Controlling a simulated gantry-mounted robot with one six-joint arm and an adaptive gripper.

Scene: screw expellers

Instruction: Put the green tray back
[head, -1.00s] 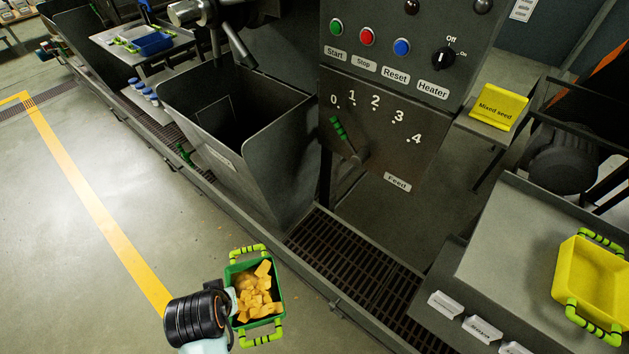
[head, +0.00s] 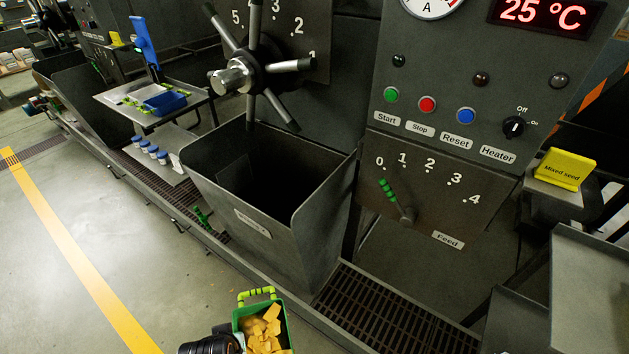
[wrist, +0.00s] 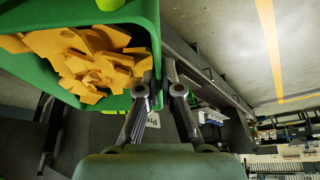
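The green tray (head: 240,318) is at the bottom of the head view, full of yellow-orange chunks (head: 265,328), with a lime-green handle (head: 257,293) on its far side. In the wrist view the green tray (wrist: 148,12) fills the upper left. My gripper (wrist: 163,76) has its fingers close together at the tray's side wall, apparently gripping it; the exact contact is partly hidden by the tray. The tray appears held above the floor. My wrist is cut off by the bottom edge of the head view.
A large open metal bin (head: 265,240) stands under a spoked wheel (head: 262,75). A blue tray (head: 165,103) lies on a side table at left. Control panel (head: 450,120) and yellow "Mixed seed" sign (head: 565,168) are at right. A floor grate (head: 375,310) runs below; open floor (head: 130,260) lies left.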

